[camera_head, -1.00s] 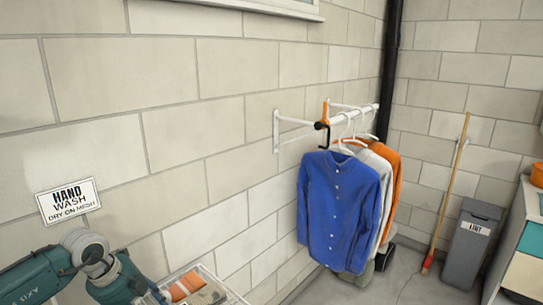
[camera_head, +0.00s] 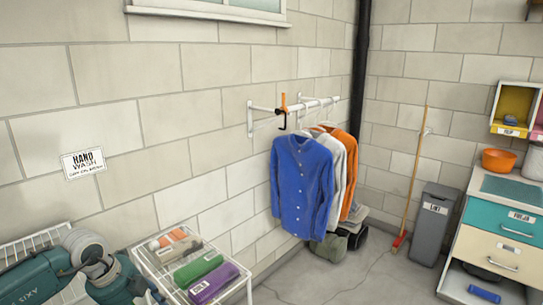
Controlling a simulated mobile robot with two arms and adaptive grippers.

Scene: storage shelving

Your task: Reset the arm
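My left arm comes in at the lower left of the head view, a teal and grey arm with its wrist at the bottom edge. Its gripper fingers are at or below the bottom edge beside the white wire rack, and I cannot make out whether they are open or shut. My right arm and gripper do not show.
A white wire rack (camera_head: 237,277) holds rolled green (camera_head: 198,270) and purple (camera_head: 213,283) cloths right beside my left arm. A wall rail (camera_head: 253,118) carries a blue shirt (camera_head: 302,187) and other garments. A grey bin (camera_head: 432,225), broom (camera_head: 413,185) and drawer cabinet (camera_head: 497,250) stand right. Floor between is open.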

